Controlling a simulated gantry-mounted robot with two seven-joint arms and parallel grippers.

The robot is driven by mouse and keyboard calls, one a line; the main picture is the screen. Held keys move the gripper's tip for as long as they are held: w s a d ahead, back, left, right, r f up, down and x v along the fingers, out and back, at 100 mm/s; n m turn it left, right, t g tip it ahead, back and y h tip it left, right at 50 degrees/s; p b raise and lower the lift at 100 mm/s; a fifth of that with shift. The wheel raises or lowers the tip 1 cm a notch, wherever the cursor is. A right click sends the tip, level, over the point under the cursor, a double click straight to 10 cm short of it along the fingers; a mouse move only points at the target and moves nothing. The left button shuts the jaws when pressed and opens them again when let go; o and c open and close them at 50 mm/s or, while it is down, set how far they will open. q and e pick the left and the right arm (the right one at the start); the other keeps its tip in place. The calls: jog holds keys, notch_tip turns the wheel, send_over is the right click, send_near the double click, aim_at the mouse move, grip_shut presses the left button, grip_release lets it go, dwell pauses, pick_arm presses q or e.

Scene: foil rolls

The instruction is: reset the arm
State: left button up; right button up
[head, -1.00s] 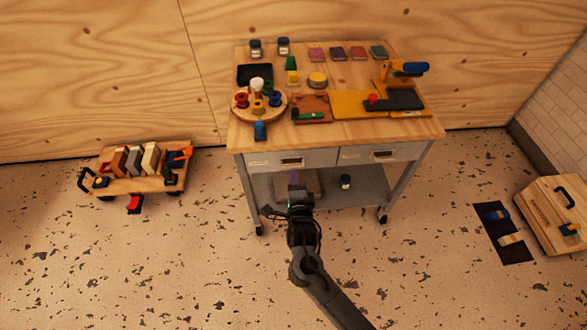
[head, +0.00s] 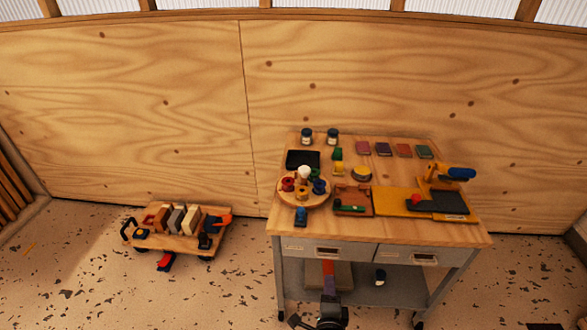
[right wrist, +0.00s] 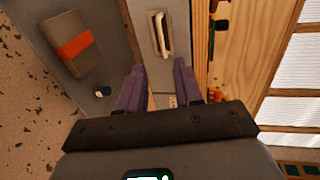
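My right gripper (head: 329,287) is at the bottom of the head view, in front of the lower shelf of the wooden-topped workbench (head: 440,236). In the right wrist view its two purple fingers (right wrist: 159,72) stand apart with nothing between them. A grey drawer front with a pale handle (right wrist: 161,36) shows beyond the gap. Most of my right arm is cut off below the head view. My left gripper is in neither view.
The shelf holds a brown box with an orange band (right wrist: 73,44) and a small jar (head: 380,278). A round tray (head: 304,204) and a black-and-yellow stamp press (head: 447,198) stand on the bench. A low wooden cart (head: 180,241) stands left; floor between is clear.

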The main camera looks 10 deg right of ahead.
jog(key=s+d+r+n+g+y+p, duration=0.1)
jog(key=s+d+r+n+g+p, duration=0.15)
jog(key=s+r+p, duration=0.4)
jog(key=s+d+r+n+g+y+p, duration=0.1)
jog(key=s+d+r+n+p, duration=0.25)
jog(key=s+p, duration=0.45)
jog(key=s+r+n+g+y+p, duration=0.2)
jog(key=s+r+n+g+p, duration=0.4)
jog(key=s+n, duration=0.95)
notch_tip(320, 180, up, 39)
jog(key=w+n+g+p, duration=0.1)
jog(key=p, duration=3.4)
jog(key=shift+w+a+g, duration=0.35)
jog(key=shift+w+a, duration=0.05)
jog(key=shift+r+n, duration=0.1)
jog(key=shift+n, duration=0.15)
